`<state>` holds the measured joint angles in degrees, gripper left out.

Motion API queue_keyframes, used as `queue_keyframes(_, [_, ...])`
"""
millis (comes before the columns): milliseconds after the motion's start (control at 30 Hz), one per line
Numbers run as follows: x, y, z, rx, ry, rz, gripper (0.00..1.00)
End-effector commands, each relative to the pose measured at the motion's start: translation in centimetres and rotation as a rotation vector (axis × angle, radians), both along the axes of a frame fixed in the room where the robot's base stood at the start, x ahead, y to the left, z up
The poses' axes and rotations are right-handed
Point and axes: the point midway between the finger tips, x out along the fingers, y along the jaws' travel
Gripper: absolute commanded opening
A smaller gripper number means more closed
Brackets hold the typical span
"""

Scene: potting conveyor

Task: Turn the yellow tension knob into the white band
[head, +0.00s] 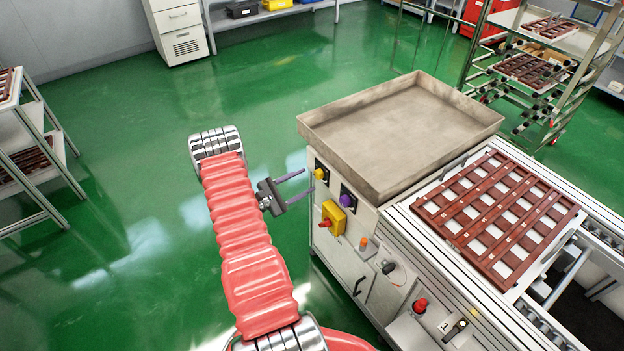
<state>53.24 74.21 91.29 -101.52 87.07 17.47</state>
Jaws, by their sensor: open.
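The yellow knob (319,173) sits on the upper left of the machine's control face, just under the grey tray. In the picture the fingertips lie just left of and below the yellow knob. I cannot tell whether they touch it. Nothing shows between the fingers.
A purple knob (347,200) and a yellow box with a red switch (333,218) sit close by. An empty grey tray (402,128) overhangs the panel. A brown grid tray (495,213) lies on the conveyor at right.

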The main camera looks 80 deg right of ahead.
Motion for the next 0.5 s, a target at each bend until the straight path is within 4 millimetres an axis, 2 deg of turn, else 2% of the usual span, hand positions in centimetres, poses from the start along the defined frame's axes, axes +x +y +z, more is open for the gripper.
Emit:
queue_keyframes(200, [-2.1, -2.4, 0.0, -0.001, -0.002, -0.002, 0.49])
queue_keyframes(500, [-3.0, -3.4, 0.0, 0.000, 0.000, 0.001, 0.49])
